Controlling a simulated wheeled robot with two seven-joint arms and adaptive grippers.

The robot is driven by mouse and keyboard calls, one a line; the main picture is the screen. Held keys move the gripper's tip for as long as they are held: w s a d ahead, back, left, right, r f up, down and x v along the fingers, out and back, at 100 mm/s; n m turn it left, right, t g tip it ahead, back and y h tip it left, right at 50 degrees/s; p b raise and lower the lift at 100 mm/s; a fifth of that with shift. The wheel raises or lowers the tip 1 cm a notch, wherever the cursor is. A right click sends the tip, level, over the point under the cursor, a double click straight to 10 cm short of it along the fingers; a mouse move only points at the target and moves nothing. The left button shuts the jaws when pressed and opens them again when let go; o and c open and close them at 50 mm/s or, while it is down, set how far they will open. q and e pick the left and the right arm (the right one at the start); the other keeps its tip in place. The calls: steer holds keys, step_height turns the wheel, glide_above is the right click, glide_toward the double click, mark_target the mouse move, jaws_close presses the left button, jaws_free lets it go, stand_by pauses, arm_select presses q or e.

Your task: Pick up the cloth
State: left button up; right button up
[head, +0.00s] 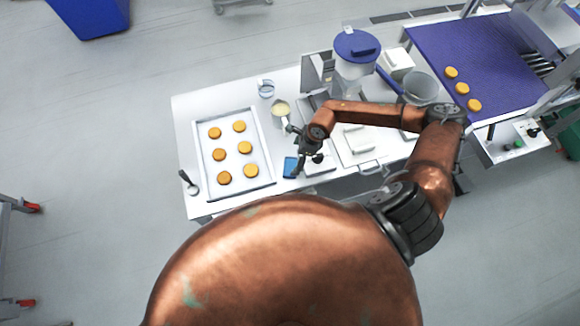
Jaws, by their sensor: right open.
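A small blue cloth (290,166) lies on the white table, just right of a baking tray (270,184). My right gripper (297,172) is at the cloth's right edge, pointing down and open. It hides part of the cloth's right side. I cannot tell whether the fingers touch the cloth. My left gripper is not in view.
The tray holds several orange rounds (245,147). A bowl of pale yellow filling (281,108), a glass (266,88) and a blue-lidded container (356,47) stand behind. A dark-handled utensil (187,180) lies at the left. A blue conveyor (480,50) carries more rounds.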

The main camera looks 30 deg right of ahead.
mark_target(291, 166)
steer(key=shift+d+f, duration=0.1)
steer(key=shift+f, duration=0.35)
steer(key=p+x, duration=0.1)
steer(key=x, duration=0.5)
steer(key=shift+s+f+p, duration=0.1)
steer(key=shift+f+p, duration=0.3)
steer(key=shift+f, duration=0.05)
steer(key=shift+c, duration=0.3)
steer(key=c, duration=1.2)
steer(key=shift+r, duration=0.1)
